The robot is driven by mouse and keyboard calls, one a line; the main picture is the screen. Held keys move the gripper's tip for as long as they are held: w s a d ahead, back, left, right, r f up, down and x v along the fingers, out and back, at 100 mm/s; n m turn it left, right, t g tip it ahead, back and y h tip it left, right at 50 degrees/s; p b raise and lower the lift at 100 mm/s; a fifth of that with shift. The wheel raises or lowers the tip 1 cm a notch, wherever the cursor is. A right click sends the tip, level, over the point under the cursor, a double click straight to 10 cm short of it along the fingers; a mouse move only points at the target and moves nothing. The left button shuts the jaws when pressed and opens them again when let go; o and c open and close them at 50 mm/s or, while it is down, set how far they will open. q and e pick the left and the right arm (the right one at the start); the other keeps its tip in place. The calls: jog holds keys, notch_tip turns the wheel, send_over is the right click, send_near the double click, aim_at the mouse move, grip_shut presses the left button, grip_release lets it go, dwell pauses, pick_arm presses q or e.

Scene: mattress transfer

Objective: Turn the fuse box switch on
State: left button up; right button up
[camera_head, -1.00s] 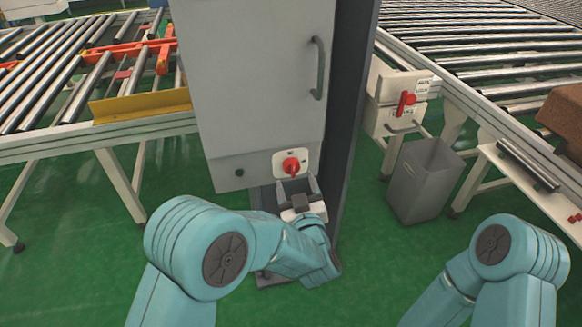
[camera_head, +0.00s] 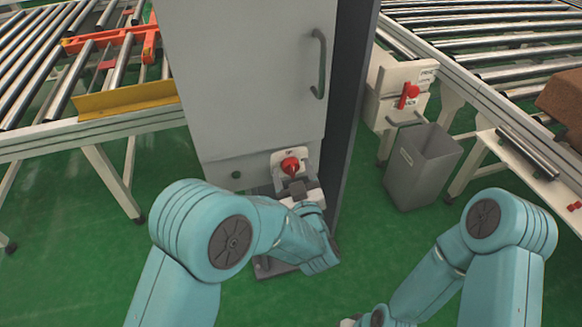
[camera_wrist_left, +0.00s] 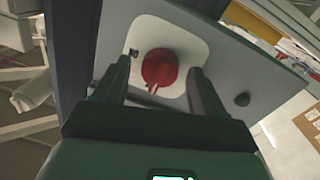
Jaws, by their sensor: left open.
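The fuse box is a tall grey cabinet (camera_head: 245,80) with a vertical handle. Its red rotary switch (camera_head: 289,165) sits on a white plate low on the front. My left gripper (camera_head: 293,176) is open right at the switch, with one finger to each side. In the left wrist view the red switch (camera_wrist_left: 160,68) lies between the two spread fingertips (camera_wrist_left: 161,75), with a gap on both sides. I cannot tell whether the fingers reach around the knob. My right arm is at the lower right, and its gripper jaws do not show.
Roller conveyors stand left (camera_head: 40,60) and right (camera_head: 480,50) of the cabinet. A grey bin (camera_head: 424,170) stands on the green floor to the right. A white box with another red switch (camera_head: 408,94) is mounted above it. A small dark knob (camera_wrist_left: 242,99) is beside the switch plate.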

dwell(0.3)
pick_arm(q)
jog(key=c, duration=1.1)
jog(key=shift+o, duration=0.2)
